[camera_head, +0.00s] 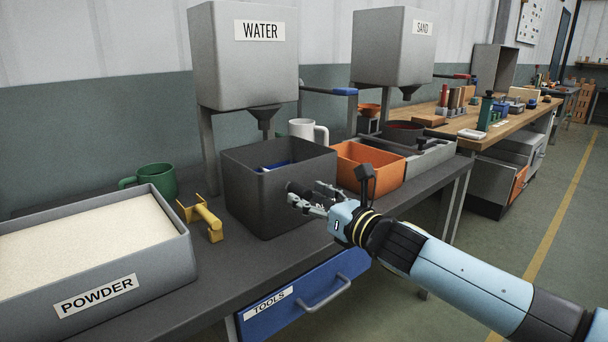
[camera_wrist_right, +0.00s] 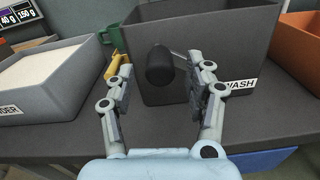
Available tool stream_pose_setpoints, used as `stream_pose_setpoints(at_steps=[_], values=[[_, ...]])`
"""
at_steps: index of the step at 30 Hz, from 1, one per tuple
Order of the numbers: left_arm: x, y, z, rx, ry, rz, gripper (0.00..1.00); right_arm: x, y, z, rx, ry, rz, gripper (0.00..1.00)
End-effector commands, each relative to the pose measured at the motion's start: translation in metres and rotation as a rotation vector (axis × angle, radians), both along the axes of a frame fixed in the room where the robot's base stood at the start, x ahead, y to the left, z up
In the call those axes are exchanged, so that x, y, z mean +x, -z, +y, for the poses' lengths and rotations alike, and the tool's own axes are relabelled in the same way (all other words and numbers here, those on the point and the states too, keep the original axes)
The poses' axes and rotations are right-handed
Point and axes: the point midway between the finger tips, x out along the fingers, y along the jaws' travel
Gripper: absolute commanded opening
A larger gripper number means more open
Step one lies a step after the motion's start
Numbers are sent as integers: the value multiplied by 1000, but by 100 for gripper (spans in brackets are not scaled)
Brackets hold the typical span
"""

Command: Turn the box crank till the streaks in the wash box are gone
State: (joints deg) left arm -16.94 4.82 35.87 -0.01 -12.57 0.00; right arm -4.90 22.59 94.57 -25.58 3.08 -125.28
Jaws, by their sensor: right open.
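The dark grey wash box (camera_head: 250,197) stands on the bench below the water hopper, and its WASH label shows in the right wrist view (camera_wrist_right: 241,85). Something blue shows inside it; streaks cannot be made out. The crank's black grip (camera_wrist_right: 160,64) sticks out at the box front on a thin metal rod. My right gripper (camera_head: 305,196) is at the front of the box in the head view. In the right wrist view its fingers (camera_wrist_right: 163,85) are open, one on each side of the black grip, with gaps visible. My left gripper is not in view.
A powder tray (camera_head: 166,271), a yellow tool (camera_head: 207,222) and a green mug (camera_head: 157,180) are left of the box. An orange bin (camera_head: 352,158) stands close on its right. The water hopper (camera_head: 245,75) hangs above. A blue tools drawer (camera_head: 290,305) is below the bench.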

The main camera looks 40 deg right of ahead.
Motion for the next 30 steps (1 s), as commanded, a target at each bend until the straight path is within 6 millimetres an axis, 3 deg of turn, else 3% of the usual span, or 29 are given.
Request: stream_pose_setpoints(at_steps=[1, 6, 17, 27, 30], values=[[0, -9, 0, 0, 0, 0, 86, 8, -5, -1, 0, 3, -3, 53], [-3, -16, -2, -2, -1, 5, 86, 20, -2, 1, 0, 1, -1, 53], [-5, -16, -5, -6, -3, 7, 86, 22, 1, 1, -2, 0, 1, 52], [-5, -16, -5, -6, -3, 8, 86, 22, 1, 1, -2, 0, 1, 8], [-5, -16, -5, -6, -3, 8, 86, 22, 1, 1, -2, 0, 1, 0]])
